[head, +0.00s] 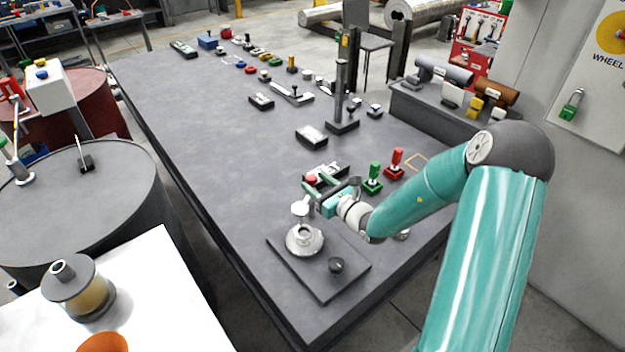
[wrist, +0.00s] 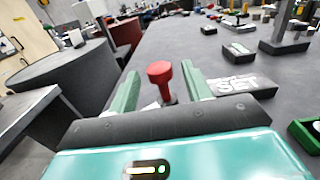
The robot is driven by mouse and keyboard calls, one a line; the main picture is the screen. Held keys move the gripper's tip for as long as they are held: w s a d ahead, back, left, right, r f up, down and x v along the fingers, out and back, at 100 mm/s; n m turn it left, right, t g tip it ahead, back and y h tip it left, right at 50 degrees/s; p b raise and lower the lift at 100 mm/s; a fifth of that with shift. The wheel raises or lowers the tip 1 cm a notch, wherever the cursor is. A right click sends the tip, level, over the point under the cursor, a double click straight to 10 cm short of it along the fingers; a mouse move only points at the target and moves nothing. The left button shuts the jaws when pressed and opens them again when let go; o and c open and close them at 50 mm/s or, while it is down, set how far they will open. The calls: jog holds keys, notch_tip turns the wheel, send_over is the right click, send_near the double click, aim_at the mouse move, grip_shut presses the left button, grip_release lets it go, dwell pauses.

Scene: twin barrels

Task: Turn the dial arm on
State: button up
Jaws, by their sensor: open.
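A red knob (head: 311,178) on a post stands by a dark block labelled "SET" (wrist: 240,85) on the grey table. I take this to be the dial arm, but no label confirms it. The red knob also shows in the wrist view (wrist: 160,74), upright between my two green fingers. My gripper (head: 317,186) is open, with a finger on either side of the knob and clear gaps to it. I cannot tell how deep the knob sits between them. The knob's lower post and base are partly hidden by my gripper.
A plate with a round metal fitting (head: 305,240) and a black knob (head: 336,265) lies in front. The table's left-middle surface is clear.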

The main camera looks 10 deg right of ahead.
jog(key=v, duration=1.1)
jog(key=shift+s+r, duration=0.1)
jog(key=shift+s, duration=0.05)
jog(key=s+a+r+n+g, duration=0.4)
jog(key=s+a+n+g, duration=0.35)
jog(key=n, duration=0.25)
jog(key=s+a+r+n+g, duration=0.55)
jog(key=s+a+n, duration=0.2)
jog(key=n, duration=0.25)
jog(key=s+d+r+n+t+h, duration=0.2)
jog(key=s+d+r+n+h, duration=0.6)
jog(key=r+n, duration=0.1)
jog(key=shift+d+r+n+t+h, duration=0.3)
jog(key=shift+d+n+t+h, duration=0.1)
jog(key=shift+n, duration=0.2)
